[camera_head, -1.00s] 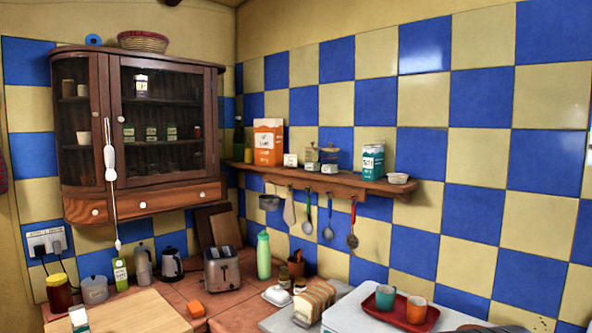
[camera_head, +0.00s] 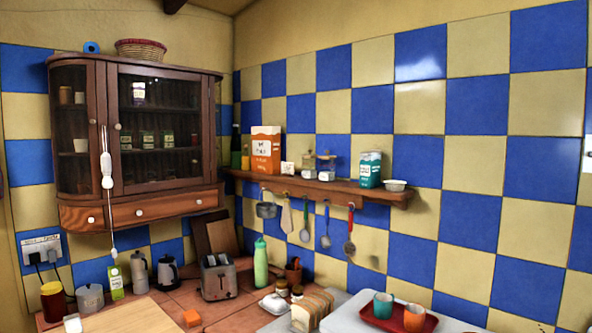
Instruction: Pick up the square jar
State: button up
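Two small clear glass jars stand on the wooden wall shelf (camera_head: 330,190), between the orange box and the teal carton. The left jar (camera_head: 308,163) is narrower. The right jar (camera_head: 327,163) has a dark lid and looks boxier, so it may be the square jar, but both are too small to tell for sure. Small white label-like blocks stand in front of them and partly hide them. My gripper is not in view.
An orange box (camera_head: 265,150), a teal carton (camera_head: 370,169) and a small bowl (camera_head: 396,185) share the shelf. Utensils hang below it, including a red-handled ladle (camera_head: 349,240). A wooden cabinet (camera_head: 165,212) hangs left. A toaster (camera_head: 218,280) and green bottle (camera_head: 261,262) stand on the counter.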

aim_at(310, 165)
jog(key=i+j, duration=0.7)
jog(key=i+j+u, duration=0.05)
jog(key=i, duration=0.05)
